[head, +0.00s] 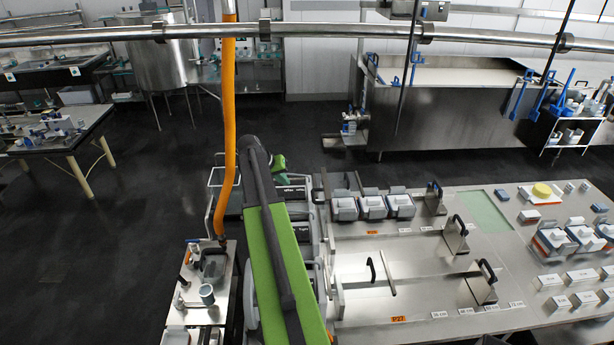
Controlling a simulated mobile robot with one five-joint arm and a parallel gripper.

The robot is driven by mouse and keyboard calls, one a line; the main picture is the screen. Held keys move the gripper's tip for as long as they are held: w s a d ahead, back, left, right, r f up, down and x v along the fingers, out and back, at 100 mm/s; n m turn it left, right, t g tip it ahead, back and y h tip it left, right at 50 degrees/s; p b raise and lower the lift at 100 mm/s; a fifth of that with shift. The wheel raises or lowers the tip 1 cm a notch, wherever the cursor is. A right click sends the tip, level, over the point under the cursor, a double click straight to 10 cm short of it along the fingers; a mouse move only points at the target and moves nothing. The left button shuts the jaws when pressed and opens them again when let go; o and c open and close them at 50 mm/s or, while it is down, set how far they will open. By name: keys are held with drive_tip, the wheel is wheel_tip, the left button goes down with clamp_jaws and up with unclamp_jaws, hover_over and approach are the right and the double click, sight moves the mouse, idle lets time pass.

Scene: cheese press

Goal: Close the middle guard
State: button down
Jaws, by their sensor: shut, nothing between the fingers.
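The press table (430,312) is a steel surface at the lower right. Three upright steel plates with black handles stand in a slanting row on it: a far one (435,202), a middle one (456,238) and a near one (482,288). The middle one appears to be the middle guard; I cannot tell its open or shut position. Another black handle (372,268) and a pale bar (388,273) stand farther left on the table. My green arm crosses the lower middle; my gripper cannot be made out.
Several grey-white moulds (372,207) stand along the table's far side. More blocks lie at the right, near a yellow round piece (541,190). An orange hose (228,130) hangs left of my arm. A small steel cart (208,293) stands lower left.

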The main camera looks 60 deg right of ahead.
sight(318, 204)
drive_tip(key=s+d+f+b, duration=0.4)
drive_tip(key=d+f+b, duration=0.3)
drive_tip(key=f+b, duration=0.2)
drive_tip(key=shift+s+d+f+b, duration=0.2)
drive_tip(key=shift+s+d+b, duration=0.1)
drive_tip(key=shift+d+b, duration=0.1)
